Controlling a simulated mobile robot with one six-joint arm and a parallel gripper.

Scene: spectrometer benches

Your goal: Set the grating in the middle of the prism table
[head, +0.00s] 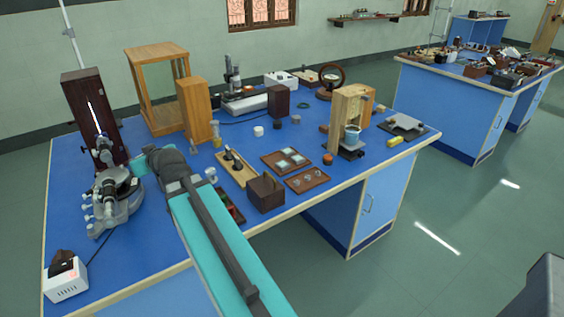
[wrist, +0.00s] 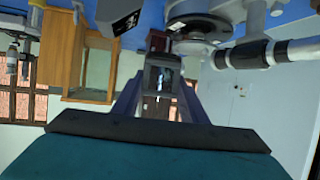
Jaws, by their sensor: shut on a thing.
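The spectrometer (head: 108,203), grey with a round base and tubes, stands at the left end of the blue bench. It also shows at the top right of the wrist view (wrist: 262,52), which is upside down. A round grey plate (wrist: 198,24), apparently its prism table or circle, lies just beyond my gripper. My gripper (wrist: 160,82) is shut on a small upright piece with a dark frame, apparently the grating (wrist: 158,74). In the head view my arm reaches to the spectrometer's right side and hides the grating. Whether the grating touches the prism table I cannot tell.
A tall dark lamp housing (head: 85,110) stands behind the spectrometer. A wooden-framed case (head: 142,92) and a wooden block (head: 194,110) stand at the back. A white box (head: 66,282) sits at the front left corner. Trays (head: 307,180) and a dark box (head: 265,194) lie right of my arm.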

